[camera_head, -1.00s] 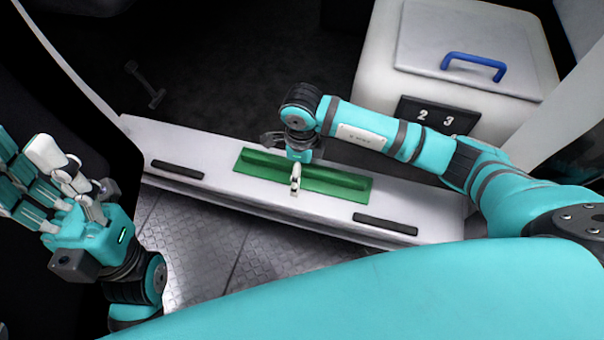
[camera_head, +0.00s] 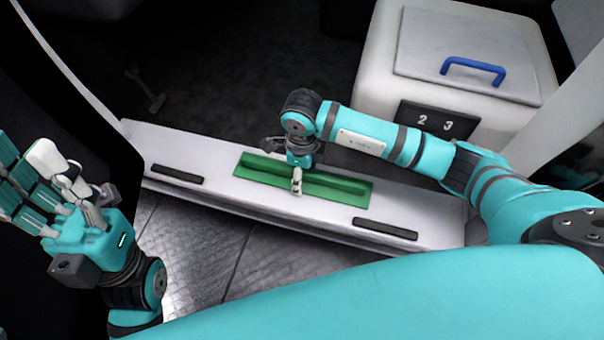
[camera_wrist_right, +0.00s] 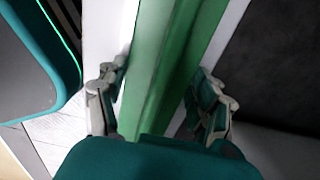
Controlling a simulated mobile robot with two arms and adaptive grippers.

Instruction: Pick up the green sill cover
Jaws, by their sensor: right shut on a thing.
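The green sill cover (camera_head: 340,185) is a long flat strip with a raised ridge along it. It lies along the middle of the white sill (camera_head: 215,163) in the head view. My right gripper (camera_head: 297,180) points down over the cover's middle. In the right wrist view the cover (camera_wrist_right: 160,75) runs between the two fingers of my right gripper (camera_wrist_right: 160,100), which are shut on its ridge. I cannot tell whether the cover is lifted at all. My left gripper (camera_head: 75,205) is at the far left, away from the cover; its fingers look spread and empty.
Black strips lie on the sill on each side of the cover, at left (camera_head: 177,174) and right (camera_head: 385,229). A white box (camera_head: 385,60) with a blue handle (camera_head: 473,70) and the digits 2 3 stands behind at right. Metal floor (camera_head: 200,240) lies in front.

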